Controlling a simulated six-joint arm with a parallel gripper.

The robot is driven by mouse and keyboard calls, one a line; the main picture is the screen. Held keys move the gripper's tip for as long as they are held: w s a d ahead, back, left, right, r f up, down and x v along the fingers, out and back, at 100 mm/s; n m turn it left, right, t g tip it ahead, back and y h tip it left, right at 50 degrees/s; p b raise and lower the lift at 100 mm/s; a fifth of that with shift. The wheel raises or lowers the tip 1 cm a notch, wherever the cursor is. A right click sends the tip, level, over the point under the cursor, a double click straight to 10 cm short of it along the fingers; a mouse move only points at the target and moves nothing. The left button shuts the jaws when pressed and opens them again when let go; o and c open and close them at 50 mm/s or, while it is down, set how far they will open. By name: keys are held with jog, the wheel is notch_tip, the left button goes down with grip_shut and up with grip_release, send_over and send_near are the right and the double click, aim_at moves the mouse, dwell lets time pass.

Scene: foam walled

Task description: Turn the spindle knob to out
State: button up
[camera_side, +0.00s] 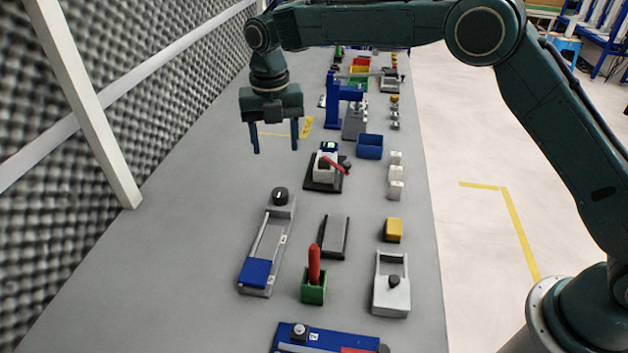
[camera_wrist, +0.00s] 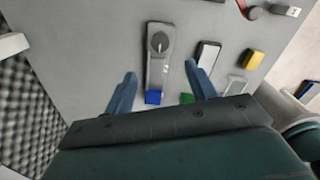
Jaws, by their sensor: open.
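A round black knob (camera_side: 280,195) with a pale mark sits at the far end of a long grey rail unit (camera_side: 284,213); I take it to be the spindle knob. A blue block (camera_side: 256,272) is at the rail's near end, away from the knob. My gripper (camera_side: 275,149) is open and empty, pointing down, above the bench beyond the knob and apart from it. In the wrist view the knob (camera_wrist: 159,42) appears ahead of and between the open fingers (camera_wrist: 160,72), with the blue block (camera_wrist: 153,97) nearer. The lettering by the knob is too small to read.
Right of the rail unit are a grey tray (camera_side: 334,238), a green holder (camera_side: 314,292) with a red handle, a yellow block (camera_side: 393,230) and a white frame (camera_side: 391,297). A red-levered device (camera_side: 326,170) stands beyond. Bench left of the rail is clear up to the foam wall (camera_side: 60,150).

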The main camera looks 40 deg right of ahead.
aim_at(280, 192)
notch_tip(280, 192, down, 13)
jog(key=shift+f, duration=0.1)
dwell(0.6)
jog(key=c, duration=1)
